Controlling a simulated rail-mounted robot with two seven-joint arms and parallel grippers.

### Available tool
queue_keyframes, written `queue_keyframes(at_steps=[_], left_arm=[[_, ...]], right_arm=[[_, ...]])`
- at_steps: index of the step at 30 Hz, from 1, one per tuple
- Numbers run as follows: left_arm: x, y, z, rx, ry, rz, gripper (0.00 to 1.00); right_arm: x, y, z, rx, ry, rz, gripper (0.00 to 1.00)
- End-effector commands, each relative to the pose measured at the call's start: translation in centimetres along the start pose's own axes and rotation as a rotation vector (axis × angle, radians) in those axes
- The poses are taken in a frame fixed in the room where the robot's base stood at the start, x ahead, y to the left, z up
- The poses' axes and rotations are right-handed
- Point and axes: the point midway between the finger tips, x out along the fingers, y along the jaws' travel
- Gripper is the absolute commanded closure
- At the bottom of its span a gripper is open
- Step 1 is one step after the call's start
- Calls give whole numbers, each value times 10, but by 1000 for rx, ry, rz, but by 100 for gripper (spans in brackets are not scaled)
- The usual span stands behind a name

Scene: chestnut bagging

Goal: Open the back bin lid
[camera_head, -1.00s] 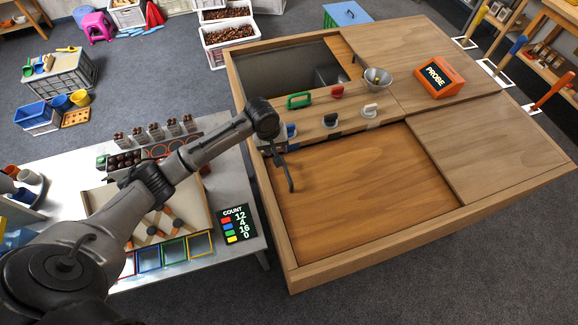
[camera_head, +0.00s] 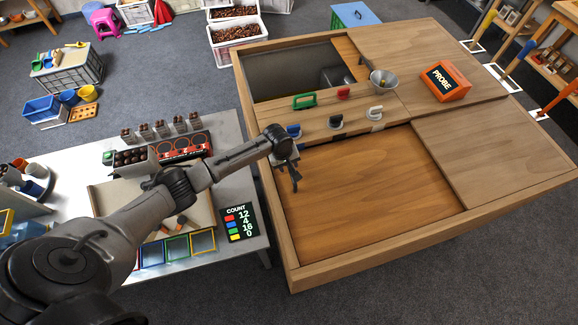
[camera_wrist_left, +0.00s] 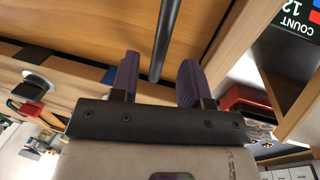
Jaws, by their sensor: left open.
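The wooden bin cabinet (camera_head: 278,238) has two compartments. The back bin (camera_head: 290,75) shows a dark, open interior at its left. A wooden lid panel (camera_head: 415,50) lies to its right, with a dark handle (camera_head: 365,63) near its left edge. The front bin shows an orange-brown wooden surface (camera_head: 370,185) at the left and a paler panel (camera_head: 490,150) at the right. My left gripper (camera_head: 290,172) is open over the front bin's left edge. In the left wrist view, a dark rod (camera_wrist_left: 165,40) shows between its purple fingers (camera_wrist_left: 157,82); contact is unclear.
A grey side table with trays and a COUNT sign (camera_head: 239,222) is at the left.

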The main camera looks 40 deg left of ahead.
Motion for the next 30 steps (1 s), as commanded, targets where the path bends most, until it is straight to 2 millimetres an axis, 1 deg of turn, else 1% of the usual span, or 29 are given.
queue_keyframes(at_steps=[3,7,12,19,20,30], left_arm=[[13,0,0,0,-2,0,58],[20,0,0,0,-1,-1,58],[24,0,0,1,0,0,58],[24,0,0,1,0,0,58],[24,0,0,1,0,0,60],[24,0,0,1,-1,0,92]], right_arm=[[1,0,0,0,0,0,57],[1,0,0,0,0,0,57],[1,0,0,0,0,0,57],[1,0,0,0,0,0,57],[1,0,0,0,0,0,57],[1,0,0,0,0,0,57]])
